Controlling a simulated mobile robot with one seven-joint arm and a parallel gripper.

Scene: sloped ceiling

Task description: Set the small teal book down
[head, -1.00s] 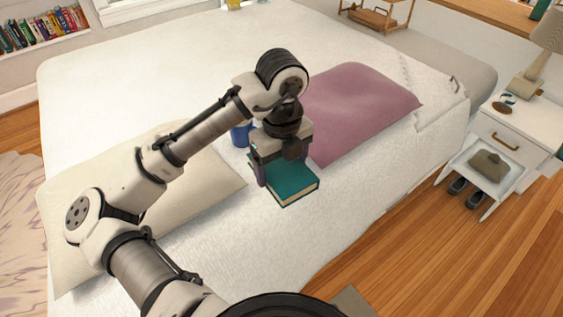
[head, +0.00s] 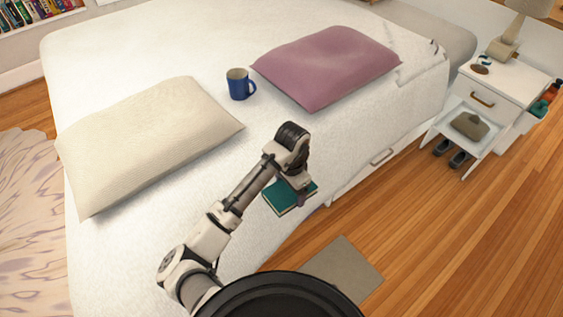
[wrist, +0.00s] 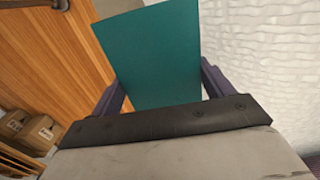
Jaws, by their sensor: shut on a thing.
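The small teal book (head: 287,197) shows its teal cover in the head view, close to the near edge of the white bed (head: 335,135). My gripper (head: 304,193) is shut on the book, with my arm partly covering it. In the wrist view the book (wrist: 155,58) lies between the two dark fingers of my gripper (wrist: 162,88). The wrist view also shows wood floor on one side of the book and white bedding on the other. I cannot tell whether the book touches the bed.
A cream pillow (head: 150,143), a blue mug (head: 240,84) and a mauve pillow (head: 327,66) are on the bed. A white nightstand (head: 505,85) with a lamp stands at right, with dark shoes (head: 452,153) below it. A grey mat (head: 345,268) lies on the wood floor.

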